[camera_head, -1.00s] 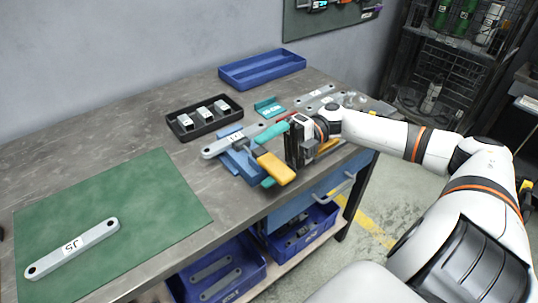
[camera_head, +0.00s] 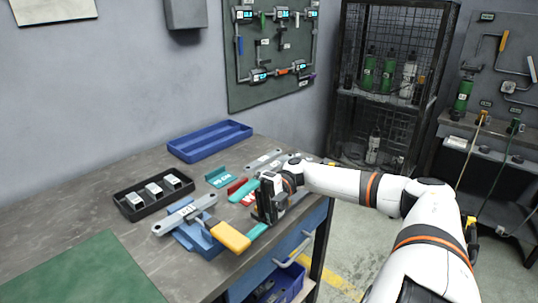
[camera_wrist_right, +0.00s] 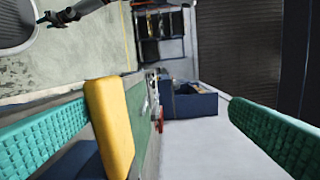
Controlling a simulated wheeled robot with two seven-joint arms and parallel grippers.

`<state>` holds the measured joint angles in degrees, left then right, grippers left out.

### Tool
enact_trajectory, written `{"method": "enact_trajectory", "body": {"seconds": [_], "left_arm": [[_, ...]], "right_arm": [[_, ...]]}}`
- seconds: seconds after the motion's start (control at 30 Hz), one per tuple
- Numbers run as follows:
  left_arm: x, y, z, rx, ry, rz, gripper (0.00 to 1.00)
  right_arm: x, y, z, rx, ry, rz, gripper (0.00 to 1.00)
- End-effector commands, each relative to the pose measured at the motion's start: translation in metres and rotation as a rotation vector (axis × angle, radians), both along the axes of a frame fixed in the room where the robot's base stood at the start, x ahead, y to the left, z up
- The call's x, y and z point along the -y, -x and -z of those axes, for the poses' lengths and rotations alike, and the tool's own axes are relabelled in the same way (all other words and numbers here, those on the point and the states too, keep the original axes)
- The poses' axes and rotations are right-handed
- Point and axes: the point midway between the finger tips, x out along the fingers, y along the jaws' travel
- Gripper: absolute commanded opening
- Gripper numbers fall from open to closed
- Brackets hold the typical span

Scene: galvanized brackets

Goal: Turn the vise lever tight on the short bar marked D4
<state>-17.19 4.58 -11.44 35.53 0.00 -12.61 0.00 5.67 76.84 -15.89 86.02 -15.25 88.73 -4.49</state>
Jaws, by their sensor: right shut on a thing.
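A blue vise (camera_head: 198,238) stands near the front edge of the bench. A grey bar (camera_head: 184,214) with a white label lies across its top; the label is too small to read surely. The vise lever has a yellow handle (camera_head: 230,236), pointing toward the bench's front right. My right gripper (camera_head: 252,211) is at the lever, shut on the yellow handle. In the right wrist view the yellow handle (camera_wrist_right: 108,128) stands between my teal finger pads, nearer the left one; its contact with the pads is not clear. My left gripper is out of view.
A black tray (camera_head: 127,208) with several small labelled blocks and a blue tray (camera_head: 211,140) stand behind. Teal (camera_head: 217,178) and red (camera_head: 236,187) brackets and grey bars (camera_head: 263,160) lie near my right arm. A green mat (camera_head: 90,275) lies front left, bare where visible.

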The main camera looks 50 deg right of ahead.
Motion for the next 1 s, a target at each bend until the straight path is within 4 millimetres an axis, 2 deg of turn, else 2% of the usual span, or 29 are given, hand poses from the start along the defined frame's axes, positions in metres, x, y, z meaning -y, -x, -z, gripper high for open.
{"method": "enact_trajectory", "body": {"seconds": [0.03,0.13,0.17,0.2,0.23,1.0], "left_arm": [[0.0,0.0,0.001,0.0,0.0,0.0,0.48],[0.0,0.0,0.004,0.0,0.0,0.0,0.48],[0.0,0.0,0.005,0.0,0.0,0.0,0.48],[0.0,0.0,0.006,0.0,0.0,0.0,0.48],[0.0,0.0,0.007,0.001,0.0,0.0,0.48],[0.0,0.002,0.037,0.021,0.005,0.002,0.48]], "right_arm": [[0.007,-0.003,-0.014,0.023,-0.01,0.006,0.82],[0.014,-0.003,-0.014,0.023,-0.009,0.007,0.82],[0.016,-0.003,-0.013,0.022,-0.009,0.006,0.77],[0.019,-0.003,-0.013,0.023,-0.01,0.007,0.48],[0.021,-0.002,-0.013,0.023,-0.01,0.007,0.37],[0.073,0.001,-0.004,0.018,-0.009,0.006,0.37]]}}
